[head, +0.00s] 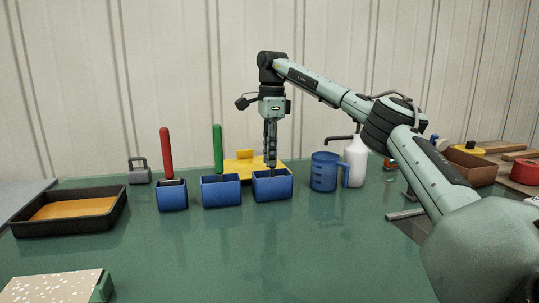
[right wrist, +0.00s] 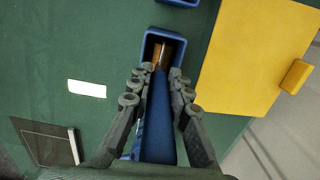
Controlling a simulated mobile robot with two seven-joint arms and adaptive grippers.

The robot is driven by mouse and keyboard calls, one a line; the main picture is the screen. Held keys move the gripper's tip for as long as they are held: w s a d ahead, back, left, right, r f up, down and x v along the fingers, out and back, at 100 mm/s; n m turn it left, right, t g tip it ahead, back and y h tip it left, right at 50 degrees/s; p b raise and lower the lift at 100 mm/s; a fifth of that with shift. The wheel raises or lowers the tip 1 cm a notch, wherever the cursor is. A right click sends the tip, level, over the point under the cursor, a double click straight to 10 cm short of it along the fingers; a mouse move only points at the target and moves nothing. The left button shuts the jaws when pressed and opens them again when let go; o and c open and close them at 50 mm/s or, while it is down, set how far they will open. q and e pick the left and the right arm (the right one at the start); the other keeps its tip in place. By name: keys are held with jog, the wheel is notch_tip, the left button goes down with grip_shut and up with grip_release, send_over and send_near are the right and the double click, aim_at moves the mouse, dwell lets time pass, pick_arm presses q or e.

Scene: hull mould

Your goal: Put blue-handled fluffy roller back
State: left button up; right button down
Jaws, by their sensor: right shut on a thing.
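My right gripper (head: 270,163) points straight down over the rightmost of three blue holders (head: 272,187). In the right wrist view, my right gripper (right wrist: 156,85) is shut on the blue handle (right wrist: 158,125) of the roller. The handle's far end runs to a brownish and metal part inside the blue holder, whose rim (right wrist: 148,50) shows around it. The fluffy head is not clearly visible. In the head view the gripper hides the handle. My left gripper is not in view.
A red-handled tool (head: 166,150) and a green-handled tool (head: 218,145) stand in the other two holders. A yellow board (head: 240,170) lies behind. A blue jug (head: 323,172) and white bottle (head: 355,160) stand to the right, a black tray (head: 115,205) at left. The front table is mostly clear.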

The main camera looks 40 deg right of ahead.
jog(key=shift+f, duration=0.15)
jog(key=c, duration=1.4)
grip_release()
jog(key=r, duration=1.2)
jog(key=shift+d+r, duration=0.2)
jog(key=shift+s, duration=0.1)
